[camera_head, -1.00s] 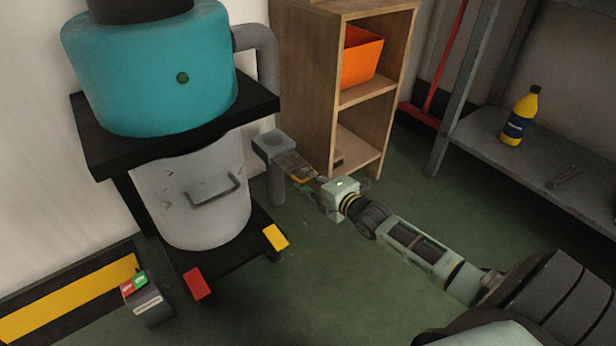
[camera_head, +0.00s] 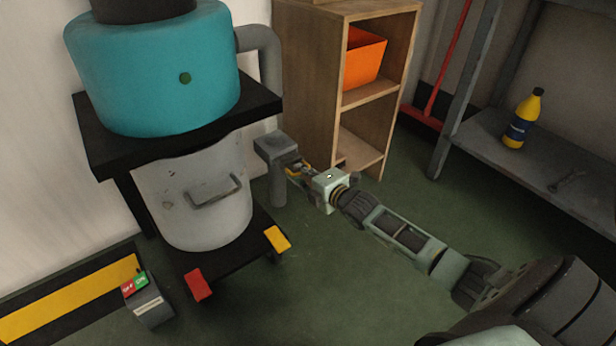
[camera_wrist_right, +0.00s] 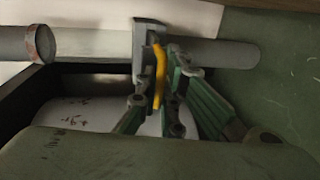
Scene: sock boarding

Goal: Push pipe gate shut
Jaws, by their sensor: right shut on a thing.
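The pipe gate is a grey housing (camera_head: 276,146) on the grey pipe beside the dust collector. Its yellow-edged part (camera_wrist_right: 160,74) shows in the right wrist view, close against the housing, between my fingers. My right gripper (camera_head: 301,171) reaches in from the right, just right of the housing. In the wrist view its green fingers (camera_wrist_right: 158,92) are shut on the gate's yellow-edged part. The fingers hide some of the gate. My left gripper is not in view.
The dust collector has a teal top (camera_head: 150,75) and a pale bin (camera_head: 195,200), with red (camera_head: 198,284) and yellow pedals in front. A wooden shelf (camera_head: 305,80) stands close behind my gripper. A switch box (camera_head: 147,302) is at lower left. Green floor is clear in front.

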